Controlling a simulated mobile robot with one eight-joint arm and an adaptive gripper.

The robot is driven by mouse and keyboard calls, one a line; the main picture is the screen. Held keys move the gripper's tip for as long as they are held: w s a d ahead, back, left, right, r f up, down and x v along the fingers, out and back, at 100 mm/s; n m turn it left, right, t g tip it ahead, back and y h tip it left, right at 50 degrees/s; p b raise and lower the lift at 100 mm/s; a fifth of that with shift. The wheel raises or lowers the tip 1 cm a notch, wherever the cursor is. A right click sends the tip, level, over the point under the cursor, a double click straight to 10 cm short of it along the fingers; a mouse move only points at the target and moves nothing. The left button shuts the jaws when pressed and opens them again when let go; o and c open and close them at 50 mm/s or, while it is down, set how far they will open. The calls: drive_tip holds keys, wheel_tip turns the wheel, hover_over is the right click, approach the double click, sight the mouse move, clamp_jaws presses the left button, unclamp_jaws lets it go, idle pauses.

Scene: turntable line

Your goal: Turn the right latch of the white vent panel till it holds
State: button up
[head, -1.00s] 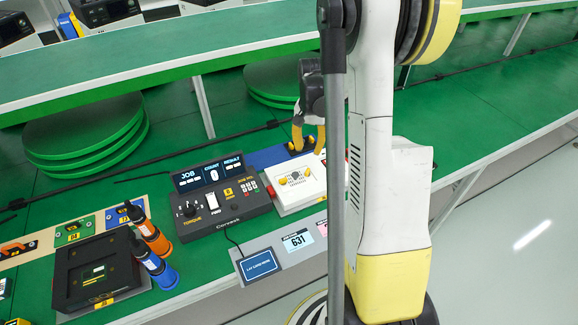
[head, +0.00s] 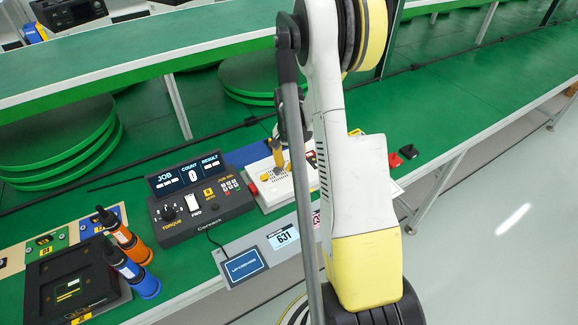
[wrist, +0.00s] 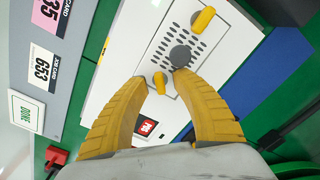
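The white vent panel (head: 270,199) lies on the green line beside the dark controller. In the wrist view the panel (wrist: 128,62) shows a grille of slots, a dark grey round knob (wrist: 180,56) and two yellow latches. The left latch (wrist: 203,19) sits slanted near the top of the picture. The right latch (wrist: 160,83) is lower, between my gripper's fingertips (wrist: 161,79). My gripper, with yellow fingers, is open around it; I cannot tell whether either finger touches. In the head view my gripper (head: 279,157) is over the panel, and my arm hides its right part.
The dark controller (head: 204,210) stands left of the panel, with a grey label strip (head: 262,241) in front. A blue mat (wrist: 257,72) lies behind the panel. A red block (wrist: 57,155) is on the right. The green line farther right (head: 460,110) is mostly clear.

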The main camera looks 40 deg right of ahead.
clamp_jaws()
drive_tip(key=shift+m, duration=0.3)
drive_tip(key=m+b, duration=0.1)
drive_tip(key=m, duration=0.2)
drive_tip(key=shift+m, duration=2)
